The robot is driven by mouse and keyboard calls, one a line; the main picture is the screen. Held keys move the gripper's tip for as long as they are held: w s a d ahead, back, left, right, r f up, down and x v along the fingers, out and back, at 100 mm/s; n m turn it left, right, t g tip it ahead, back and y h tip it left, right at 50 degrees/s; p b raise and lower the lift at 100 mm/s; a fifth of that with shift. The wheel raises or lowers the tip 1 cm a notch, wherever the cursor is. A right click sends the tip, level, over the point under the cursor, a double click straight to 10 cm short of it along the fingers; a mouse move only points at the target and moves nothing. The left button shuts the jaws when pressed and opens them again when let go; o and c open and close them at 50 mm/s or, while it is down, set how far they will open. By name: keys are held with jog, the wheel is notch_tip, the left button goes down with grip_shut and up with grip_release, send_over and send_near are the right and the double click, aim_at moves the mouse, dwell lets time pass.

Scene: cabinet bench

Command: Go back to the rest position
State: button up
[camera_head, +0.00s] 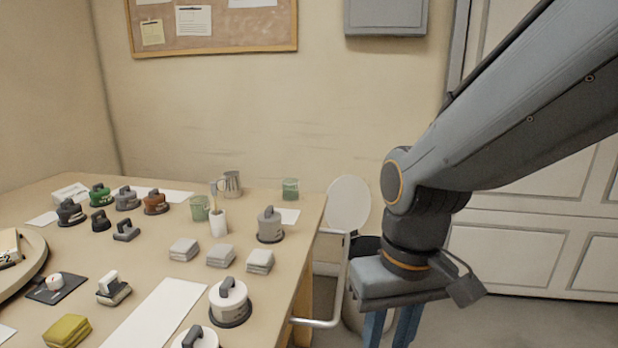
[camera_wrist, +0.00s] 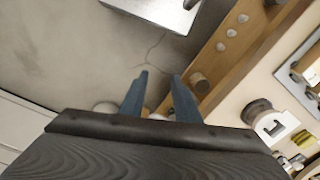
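My gripper (camera_head: 392,330) hangs to the right of the table, pointing down, with its blue fingers cut off by the bottom edge of the head view. In the wrist view my gripper (camera_wrist: 160,75) shows two blue fingers apart with nothing between them, above grey floor and beside the table's edge. It is open and empty. The table (camera_head: 150,250) fills the left of the head view, and no object on it is touching the gripper.
A metal rail (camera_head: 338,285) sticks out at the table's right end. A bin (camera_head: 365,247) with a raised white lid (camera_head: 348,203) stands behind my gripper. Handled blocks, grey stacks and cups stand on the table. Floor (camera_head: 500,325) at the right is clear.

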jog(key=w+a+f+n+b, duration=0.1)
jog(key=a+f+n+b, duration=0.1)
jog(key=a+f+b, duration=0.4)
jog(key=a+f+n+b, duration=0.1)
jog(key=a+f+b, duration=0.1)
jog(key=f+b, duration=0.35)
jog(key=d+r+m+p, duration=0.5)
jog(key=d+r+p, duration=1.1)
jog(key=p, duration=1.1)
notch_tip(320, 180, up, 3)
jog(key=shift+s+d+r+m+h, duration=0.15)
jog(key=shift+s+r+m+h, duration=0.05)
jog(key=shift+s+m+h, duration=0.15)
